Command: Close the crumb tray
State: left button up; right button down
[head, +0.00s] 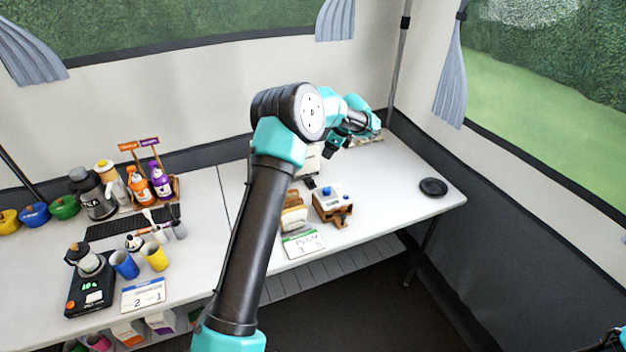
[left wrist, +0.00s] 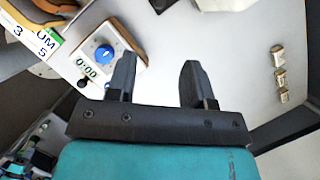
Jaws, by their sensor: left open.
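My left gripper (head: 335,150) is over the right part of the table, beyond the timer, and its arm crosses the middle of the head view. In the left wrist view its two dark fingers (left wrist: 156,82) stand apart with nothing between them. A white appliance (head: 310,162) is partly hidden behind my left arm, with a small dark piece (head: 310,183) at its front. I cannot make out the crumb tray in either view. My right gripper is not in view.
A blue-knobbed timer (head: 333,196) sits on a wooden stand, close to the left finger in the left wrist view (left wrist: 98,58). A number card (head: 304,244) and bread slices (head: 293,217) are nearby. A black disc (head: 433,187) lies right. Bottles and cups crowd the left.

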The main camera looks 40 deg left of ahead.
aim_at(312, 180)
pick_arm(q)
jog(key=x, duration=1.7)
jog(key=shift+f, duration=0.15)
jog(key=shift+c, duration=0.4)
grip_shut()
